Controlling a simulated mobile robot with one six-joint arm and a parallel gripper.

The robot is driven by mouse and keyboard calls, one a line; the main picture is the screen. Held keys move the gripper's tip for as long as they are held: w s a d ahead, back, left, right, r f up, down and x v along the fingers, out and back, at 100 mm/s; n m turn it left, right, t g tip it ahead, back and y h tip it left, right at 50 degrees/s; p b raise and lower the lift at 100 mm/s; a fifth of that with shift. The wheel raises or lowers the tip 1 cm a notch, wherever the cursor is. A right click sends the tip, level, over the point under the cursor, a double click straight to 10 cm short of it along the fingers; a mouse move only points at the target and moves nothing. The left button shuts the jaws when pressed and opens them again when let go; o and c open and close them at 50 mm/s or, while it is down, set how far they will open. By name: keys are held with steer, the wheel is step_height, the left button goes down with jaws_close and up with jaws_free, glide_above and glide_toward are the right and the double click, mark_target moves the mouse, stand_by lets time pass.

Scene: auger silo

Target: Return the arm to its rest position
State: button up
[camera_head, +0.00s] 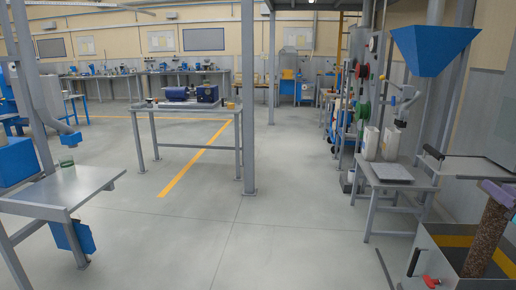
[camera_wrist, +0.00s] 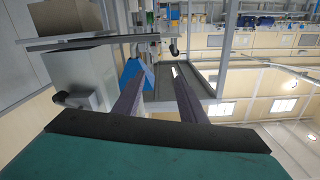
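My gripper (camera_wrist: 158,76) shows in the wrist view as two dark purple-grey fingers rising from a dark bar and a green body. The fingers stand apart, and nothing is held between them. Behind them are a blue piece and a grey frame, set back from the fingertips. The wrist view is turned, with ceiling lights at the right. In the head view I cannot clearly make out my gripper or the arm's whole pose.
In the head view, a bin (camera_head: 440,264) stands at bottom right with a brown grainy column (camera_head: 487,238) under a purple part (camera_head: 498,192). A blue hopper (camera_head: 432,48) hangs above. A grey table (camera_head: 70,188) is at left. The middle floor is clear.

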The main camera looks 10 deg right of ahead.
steer(key=w+a+f+n+g+y+p, duration=0.1)
steer(key=w+a+f+y+p, duration=0.25)
steer(key=w+a+f, duration=0.5)
steer(key=w+a+f+n+g+y+p, duration=0.15)
steer(key=w+a+f+y, duration=0.3)
steer(key=w+a, duration=0.65)
steer(key=w+a+f+n+g+y+p, duration=0.1)
steer(key=w+a+f+g+y+p, duration=0.15)
steer(key=a+f, duration=0.85)
steer(key=w+a+f+n+g+y+p, duration=0.2)
steer(key=a+f+g+p, duration=0.1)
steer(key=a+f, duration=0.85)
steer(key=s+a+f+n+g+p, duration=0.2)
steer(key=s+a+f+g+p, duration=0.5)
steer(key=s+a+f, duration=1.15)
steer(key=s+a+f+g+h+b, duration=0.1)
steer(key=s+f+g+h, duration=0.35)
steer(key=s, duration=0.65)
steer(key=s+d+f+m+g+h, duration=0.2)
steer(key=s+d+f+g, duration=0.1)
steer(key=s+d, duration=0.3)
steer(key=shift+s+d+f, duration=0.15)
steer(key=shift+s+d, duration=0.25)
steer(key=shift+d, duration=0.25)
